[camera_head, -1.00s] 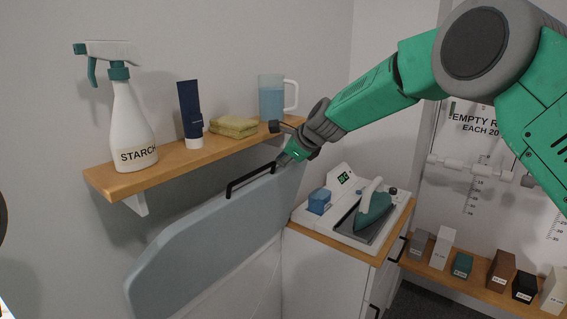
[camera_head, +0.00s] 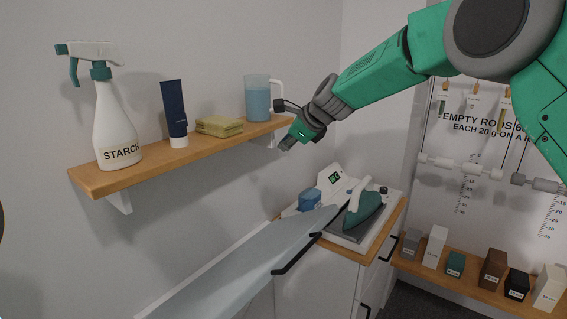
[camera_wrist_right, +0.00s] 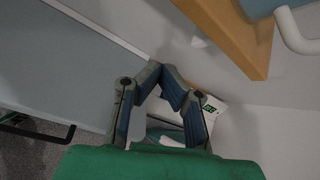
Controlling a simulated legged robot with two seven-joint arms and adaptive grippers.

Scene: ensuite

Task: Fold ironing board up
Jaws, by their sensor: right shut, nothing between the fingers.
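In the wrist view the board (camera_wrist_right: 60,65) fills the left side, with the handle (camera_wrist_right: 35,130) at lower left. My right gripper (camera_head: 288,145) is shut and empty, above the board's far end and just below the shelf's right end, apart from the handle. In the wrist view its fingertips (camera_wrist_right: 162,72) meet with nothing between them. My left gripper is not in view.
A wooden shelf (camera_head: 180,157) holds a starch bottle (camera_head: 118,125), a blue tube (camera_head: 174,110), a sponge (camera_head: 219,126) and a jug (camera_head: 257,100). An iron (camera_head: 363,210) stands on a cabinet. Several small blocks line a low ledge (camera_head: 470,282) at right.

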